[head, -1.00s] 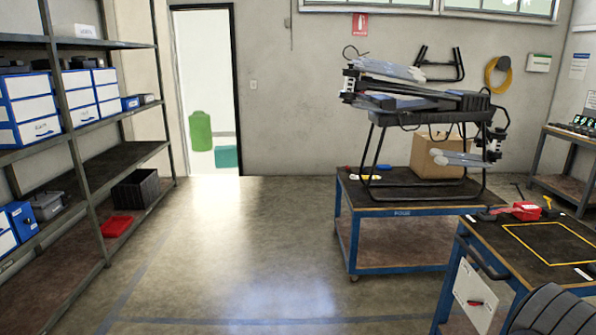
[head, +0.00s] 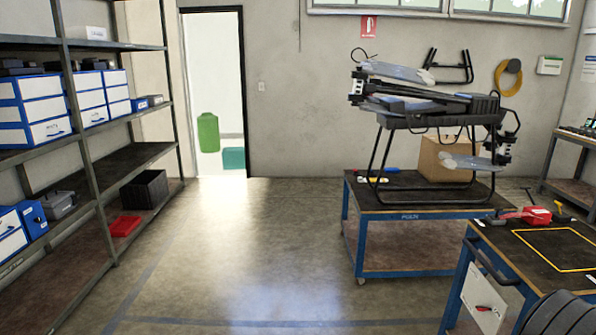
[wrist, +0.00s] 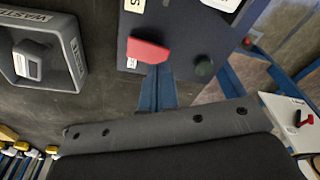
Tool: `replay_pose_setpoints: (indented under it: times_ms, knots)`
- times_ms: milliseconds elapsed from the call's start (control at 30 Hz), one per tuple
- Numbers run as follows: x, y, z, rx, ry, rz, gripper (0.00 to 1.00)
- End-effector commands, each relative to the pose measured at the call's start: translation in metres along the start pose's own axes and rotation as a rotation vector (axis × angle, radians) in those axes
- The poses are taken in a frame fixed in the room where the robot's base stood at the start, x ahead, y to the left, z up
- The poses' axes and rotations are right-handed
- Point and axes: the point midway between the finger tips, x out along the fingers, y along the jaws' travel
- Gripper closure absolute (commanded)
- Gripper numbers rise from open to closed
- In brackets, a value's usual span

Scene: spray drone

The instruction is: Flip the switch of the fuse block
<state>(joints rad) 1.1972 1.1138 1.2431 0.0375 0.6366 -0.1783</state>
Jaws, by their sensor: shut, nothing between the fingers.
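In the wrist view a dark blue box (wrist: 190,32) with white labels, likely the fuse block, shows at the top middle. I cannot make out the fuse block in the head view.
A grey case (wrist: 42,50) marked "WASTE" lies left of the blue box. Hand tools (wrist: 20,150) show at lower left. In the head view a workbench (head: 520,262) stands at lower right, a folded drone (head: 430,105) on another table. The floor (head: 250,250) is clear.

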Motion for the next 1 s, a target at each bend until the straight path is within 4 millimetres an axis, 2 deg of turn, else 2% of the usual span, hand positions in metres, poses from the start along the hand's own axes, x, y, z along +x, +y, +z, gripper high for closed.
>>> replay_pose_setpoints:
  times_ms: [1000]
  knots:
    - [0.0078, 0.0, 0.0011, 0.0, 0.0, 0.0, 1.0]
